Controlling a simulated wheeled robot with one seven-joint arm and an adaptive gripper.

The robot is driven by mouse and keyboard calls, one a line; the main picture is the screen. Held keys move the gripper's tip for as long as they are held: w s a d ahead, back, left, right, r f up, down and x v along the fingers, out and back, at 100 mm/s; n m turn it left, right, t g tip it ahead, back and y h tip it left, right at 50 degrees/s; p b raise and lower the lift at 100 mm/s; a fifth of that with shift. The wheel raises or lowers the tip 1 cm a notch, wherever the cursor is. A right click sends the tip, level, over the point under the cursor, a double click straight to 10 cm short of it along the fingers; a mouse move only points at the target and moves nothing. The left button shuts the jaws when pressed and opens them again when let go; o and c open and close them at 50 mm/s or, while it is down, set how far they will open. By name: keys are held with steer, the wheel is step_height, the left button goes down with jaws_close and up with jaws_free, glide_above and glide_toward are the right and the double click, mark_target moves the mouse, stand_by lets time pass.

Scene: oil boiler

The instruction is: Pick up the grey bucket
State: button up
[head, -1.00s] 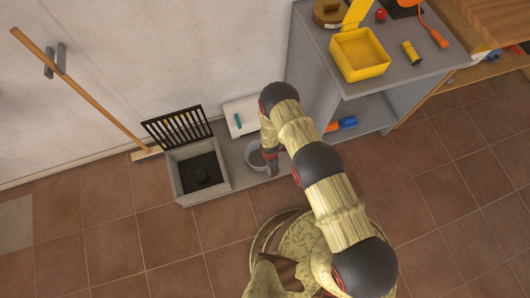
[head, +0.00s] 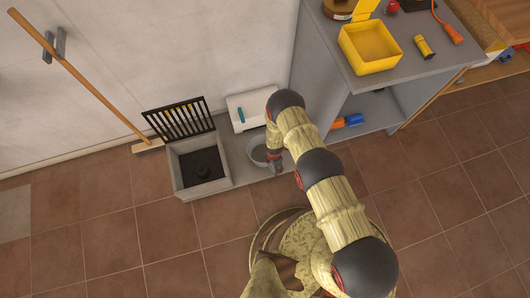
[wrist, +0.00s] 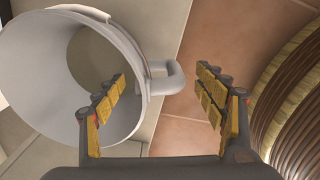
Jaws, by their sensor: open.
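The grey bucket (head: 255,147) stands on a low grey ledge beside the sandbox-like grey box, and part of it is hidden by my arm. In the wrist view the bucket (wrist: 45,60) fills the left side, its open mouth showing and a loop handle (wrist: 168,80) sticking out to the right. My gripper (wrist: 162,76) is open and empty. The left finger overlaps the bucket's mouth and the right finger is outside, with the handle between them in the picture. Contact cannot be told. In the head view my gripper (head: 276,163) is at the bucket's right side.
A grey box with a dark inside (head: 190,186) and a raised black grate (head: 180,117) stands left of the bucket. A white box (head: 240,104) is behind it. A grey cabinet (head: 345,95) with a yellow tray (head: 350,60) stands right. A broom (head: 85,85) leans left. Tiled floor in front is clear.

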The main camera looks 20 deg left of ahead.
steer(key=c, duration=0.3)
steer(key=c, duration=1.6)
jaws_close()
